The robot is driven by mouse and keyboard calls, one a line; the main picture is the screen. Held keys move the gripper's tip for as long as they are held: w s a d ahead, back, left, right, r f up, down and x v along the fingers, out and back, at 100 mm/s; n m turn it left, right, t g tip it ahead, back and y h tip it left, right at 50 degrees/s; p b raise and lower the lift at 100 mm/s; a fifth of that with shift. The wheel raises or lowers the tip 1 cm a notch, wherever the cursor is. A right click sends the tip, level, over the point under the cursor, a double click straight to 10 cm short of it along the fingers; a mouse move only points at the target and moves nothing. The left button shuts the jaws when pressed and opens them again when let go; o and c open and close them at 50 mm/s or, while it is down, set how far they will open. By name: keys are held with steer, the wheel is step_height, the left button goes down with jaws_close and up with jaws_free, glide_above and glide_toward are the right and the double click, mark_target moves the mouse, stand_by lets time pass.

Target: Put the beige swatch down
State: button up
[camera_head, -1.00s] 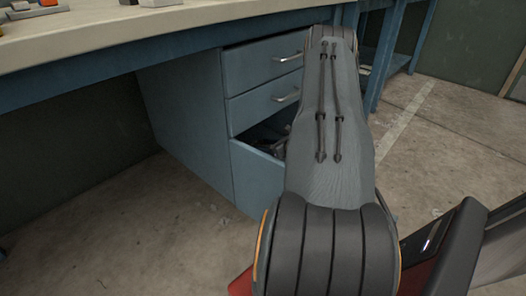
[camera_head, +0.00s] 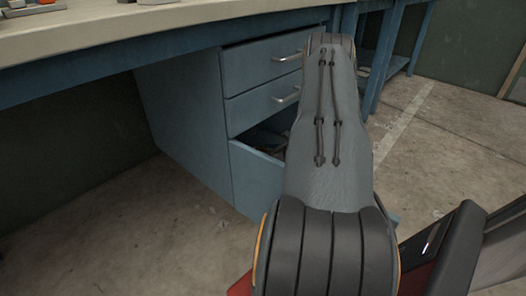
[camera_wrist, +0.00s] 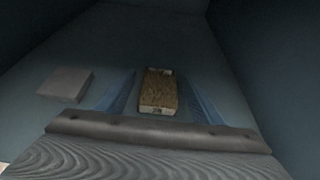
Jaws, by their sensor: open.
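The beige swatch, a brown-beige oblong with pale marks at its ends, (camera_wrist: 158,91) shows in the wrist view and seems to lie on the floor of a dark blue-grey drawer. My gripper (camera_wrist: 158,84) is open, with one bluish finger on each side of the swatch and a visible gap to each. I cannot tell how high the fingers are above the drawer floor. In the head view my own arm hides the gripper and the swatch. The open bottom drawer (camera_head: 256,168) of the blue cabinet shows to the left of my arm.
A flat grey block (camera_wrist: 65,84) lies in the drawer, left of my gripper. Drawer walls rise at the sides. Two drawers (camera_head: 262,62) above are shut or nearly so. The workbench top (camera_head: 150,22) is above them, with small items at its far left. Floor (camera_head: 100,235) is clear.

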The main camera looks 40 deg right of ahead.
steer(key=p+v, duration=0.4)
steer(key=v, duration=0.8)
